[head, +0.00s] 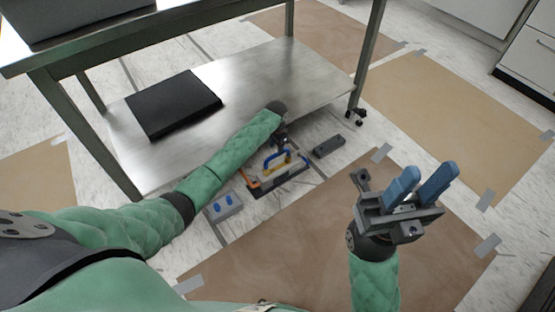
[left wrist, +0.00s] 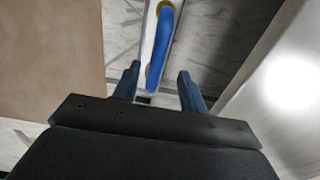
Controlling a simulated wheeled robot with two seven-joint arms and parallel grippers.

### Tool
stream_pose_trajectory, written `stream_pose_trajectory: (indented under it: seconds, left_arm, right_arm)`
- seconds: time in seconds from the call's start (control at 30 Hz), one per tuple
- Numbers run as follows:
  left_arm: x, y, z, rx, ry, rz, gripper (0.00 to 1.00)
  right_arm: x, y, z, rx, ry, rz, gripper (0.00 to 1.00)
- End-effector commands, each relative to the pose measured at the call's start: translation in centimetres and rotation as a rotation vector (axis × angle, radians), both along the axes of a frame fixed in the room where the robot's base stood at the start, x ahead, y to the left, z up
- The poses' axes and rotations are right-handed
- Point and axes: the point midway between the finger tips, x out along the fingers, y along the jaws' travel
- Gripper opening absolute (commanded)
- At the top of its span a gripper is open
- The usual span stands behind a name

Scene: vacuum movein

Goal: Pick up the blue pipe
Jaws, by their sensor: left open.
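The blue pipe (head: 277,154) is a curved blue tube on a pale device with yellow parts, low beside the metal table's lower shelf. In the left wrist view the blue pipe (left wrist: 159,48) runs down the picture, its lower end between my fingertips. My left gripper (left wrist: 158,76) is open, a finger on each side of the pipe; I cannot tell whether either touches it. In the head view my left gripper (head: 281,138) is mostly hidden by its wrist, right by the pipe. My right gripper (head: 422,180) is open and empty, with blue fingers raised, over the brown floor sheet.
The metal table's lower shelf (head: 240,80) lies behind my left arm, with a black flat box (head: 172,103) on it. A grey block with blue parts (head: 224,207) and a dark grey bar (head: 328,146) lie near the device. The brown sheet (head: 290,250) is clear.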

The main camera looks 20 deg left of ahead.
Motion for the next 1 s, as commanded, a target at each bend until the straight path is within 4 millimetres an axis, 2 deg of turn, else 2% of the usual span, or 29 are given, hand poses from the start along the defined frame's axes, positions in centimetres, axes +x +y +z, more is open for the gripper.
stream_pose_trajectory:
  seconds: [0.1, 0.27, 0.6, 0.87, 1.0]
  left_arm:
    - [0.0, 0.0, -1.5, 0.000, 0.001, 0.001, 0.43]
    - [-0.1, -0.1, -2.4, -0.001, 0.001, 0.000, 0.43]
    - [-0.2, -0.5, -6.6, 0.001, 0.001, 0.001, 0.43]
    - [-0.2, -0.4, -6.8, 0.001, -0.001, 0.001, 0.43]
    - [-0.2, -0.5, -6.8, 0.001, -0.001, 0.001, 0.19]
  right_arm:
    - [0.0, 0.1, -0.4, 0.004, -0.001, 0.011, 0.35]
    - [0.1, 0.3, -0.6, 0.009, -0.001, 0.021, 0.35]
    - [0.2, 0.8, -2.5, -0.009, 0.003, 0.031, 0.35]
    - [0.3, 0.9, -2.5, -0.019, 0.009, 0.028, 0.35]
    - [0.2, 0.9, -2.5, -0.017, 0.008, 0.028, 0.35]
